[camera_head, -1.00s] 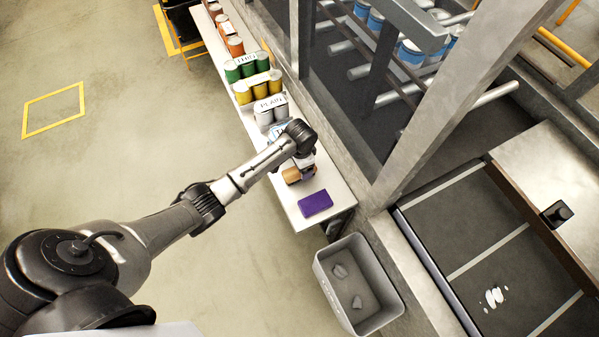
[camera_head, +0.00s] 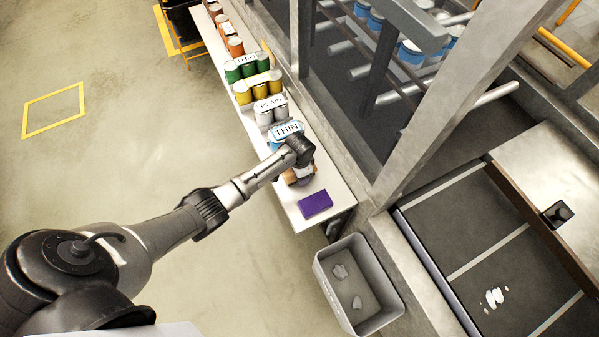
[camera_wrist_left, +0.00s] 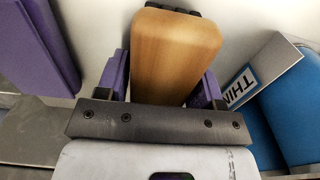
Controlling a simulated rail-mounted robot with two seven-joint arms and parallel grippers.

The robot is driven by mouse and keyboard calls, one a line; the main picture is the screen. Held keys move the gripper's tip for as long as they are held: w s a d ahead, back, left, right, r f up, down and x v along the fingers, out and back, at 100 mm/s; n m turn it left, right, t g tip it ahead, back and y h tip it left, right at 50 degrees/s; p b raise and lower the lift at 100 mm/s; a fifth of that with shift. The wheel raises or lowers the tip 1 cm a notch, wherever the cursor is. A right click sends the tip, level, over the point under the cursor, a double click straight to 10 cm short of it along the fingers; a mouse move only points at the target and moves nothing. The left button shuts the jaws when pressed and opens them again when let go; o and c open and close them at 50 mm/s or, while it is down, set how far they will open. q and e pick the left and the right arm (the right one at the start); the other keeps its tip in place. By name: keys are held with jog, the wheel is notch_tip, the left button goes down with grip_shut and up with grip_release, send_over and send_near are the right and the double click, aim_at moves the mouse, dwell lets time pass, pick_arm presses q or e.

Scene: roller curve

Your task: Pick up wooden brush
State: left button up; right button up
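The wooden brush (camera_wrist_left: 175,55) is a light-brown block with a dark edge along its far end. In the head view the brush (camera_head: 290,177) lies on the white bench, partly hidden under my left wrist. My left gripper (camera_wrist_left: 160,88) is down around it, one purple finger on each side. The fingers look very close to the wood, but I cannot tell whether they press on it. In the head view my left gripper (camera_head: 304,180) is at the bench top. My right gripper does not show.
A purple block (camera_head: 315,204) lies on the bench near its front end; it also shows in the wrist view (camera_wrist_left: 40,45). Blue cans (camera_head: 284,133) labelled THIN stand just behind the brush. A grey bin (camera_head: 322,262) stands below the bench end.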

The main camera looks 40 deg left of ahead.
pick_arm(q)
jog(key=c, duration=0.6)
jog(key=shift+r, duration=0.1)
notch_tip(320, 180, up, 10)
jog(key=shift+f+p, duration=0.1)
jog(key=shift+p, duration=0.25)
